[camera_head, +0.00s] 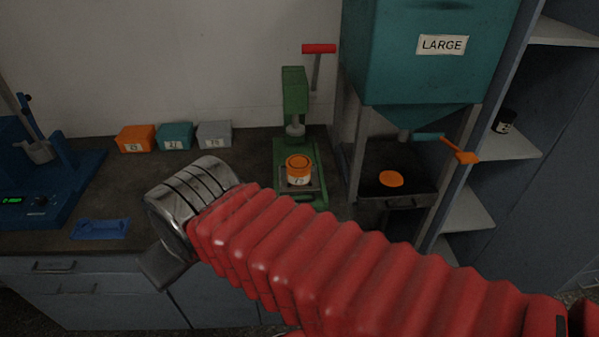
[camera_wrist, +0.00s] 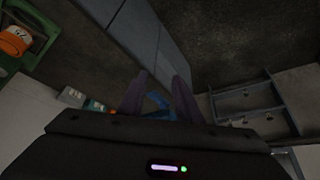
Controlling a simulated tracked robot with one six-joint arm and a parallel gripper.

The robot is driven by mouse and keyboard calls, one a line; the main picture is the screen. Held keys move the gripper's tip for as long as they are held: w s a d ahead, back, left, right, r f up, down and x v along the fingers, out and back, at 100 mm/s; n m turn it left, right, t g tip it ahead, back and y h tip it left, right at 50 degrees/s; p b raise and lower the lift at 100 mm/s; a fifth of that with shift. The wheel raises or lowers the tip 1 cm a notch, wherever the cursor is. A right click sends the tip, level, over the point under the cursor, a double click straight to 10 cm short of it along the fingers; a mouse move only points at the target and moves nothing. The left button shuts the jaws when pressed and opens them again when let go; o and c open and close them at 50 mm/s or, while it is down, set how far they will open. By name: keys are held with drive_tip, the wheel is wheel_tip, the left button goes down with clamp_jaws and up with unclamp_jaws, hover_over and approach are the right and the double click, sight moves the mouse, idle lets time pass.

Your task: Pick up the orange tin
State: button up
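The orange tin (camera_head: 298,169), with an orange lid and a white label band, stands upright on the base of a green press (camera_head: 294,100). In the wrist view the tin (camera_wrist: 15,41) is at the upper left edge, well to the side of my fingers. My gripper (camera_wrist: 160,82) is open, with a wide gap between two dark fingers and nothing held. In the head view its fingers are hidden behind my metal wrist, which is left of and nearer than the tin.
Orange (camera_head: 136,138), teal (camera_head: 174,136) and grey (camera_head: 214,134) boxes line the wall. A teal hopper (camera_head: 430,60) marked LARGE stands right of the press, with an orange disc (camera_head: 391,179) below. A blue machine (camera_head: 45,190) and blue item (camera_head: 100,228) are left.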

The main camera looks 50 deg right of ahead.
drive_tip(key=shift+o, duration=0.2)
drive_tip(key=shift+o, duration=2.2)
drive_tip(key=shift+w+d+r+m, duration=0.25)
drive_tip(key=shift+w+d+m, duration=0.15)
drive_tip(key=shift+m, duration=0.1)
drive_tip(key=o, duration=0.8)
drive_tip(key=w+d+r+m+g, duration=0.1)
drive_tip(key=w+d+r+m, duration=0.1)
drive_tip(key=w+d+m, duration=0.5)
drive_tip(key=shift+w+d+m, duration=0.3)
drive_tip(key=shift+d+m, duration=0.6)
drive_tip(key=shift+d, duration=0.25)
drive_tip(key=w+d+m, duration=0.5)
drive_tip(key=d+m, duration=0.3)
drive_tip(key=d, duration=0.5)
drive_tip(key=s+d+f+m, duration=0.1)
drive_tip(key=d+f+m, duration=0.2)
drive_tip(key=d, duration=0.6)
drive_tip(key=s+d+f+m, duration=0.2)
drive_tip(key=d+f+m, duration=0.1)
drive_tip(key=d+m, duration=0.4)
drive_tip(key=s+d+f+m+y, duration=0.1)
drive_tip(key=d+m, duration=0.4)
drive_tip(key=d, duration=0.7)
wheel_tip(320, 180, down, 3)
drive_tip(key=shift+s+r, duration=0.1)
drive_tip(key=shift+s, duration=0.35)
drive_tip(key=shift+d, duration=0.1)
